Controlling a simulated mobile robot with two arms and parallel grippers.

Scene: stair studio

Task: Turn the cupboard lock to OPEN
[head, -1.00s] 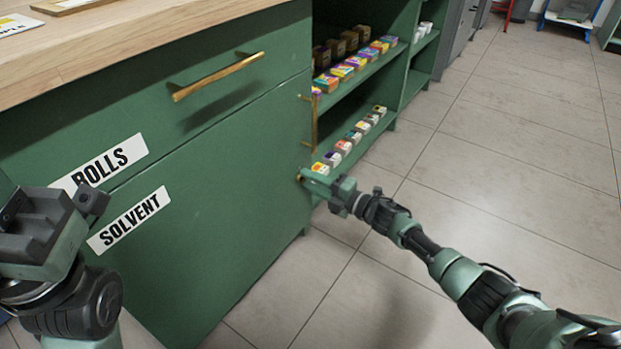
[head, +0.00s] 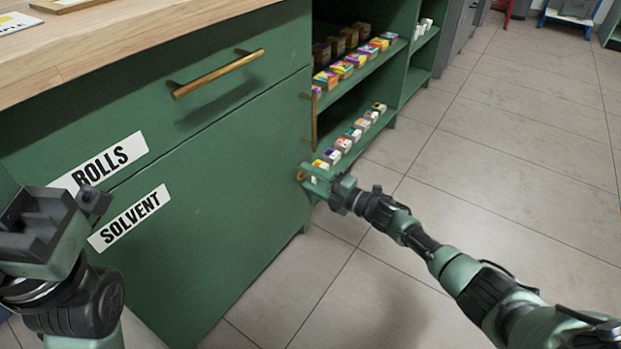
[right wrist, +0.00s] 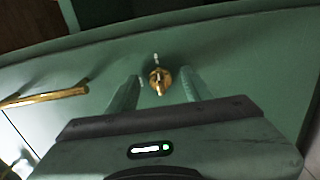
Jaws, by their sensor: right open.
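The cupboard lock (right wrist: 160,82) is a small brass turn-knob on the green cupboard door (head: 215,215), near its right edge. In the right wrist view its grip stands about upright, with small pale marks above it and to its left; any lettering is too small to read. In the head view the lock (head: 301,175) is a small brass spot at my right gripper's tips. My right gripper (head: 311,178) is open, its two fingers either side of the lock with gaps visible. My left gripper (head: 50,228) is at the lower left, its fingers not clearly visible.
A brass door handle (head: 314,122) stands just above the lock, and a drawer handle (head: 216,75) is higher left. Open shelves (head: 352,83) with small boxes lie beyond the door edge. The tiled floor (head: 480,190) at right is clear.

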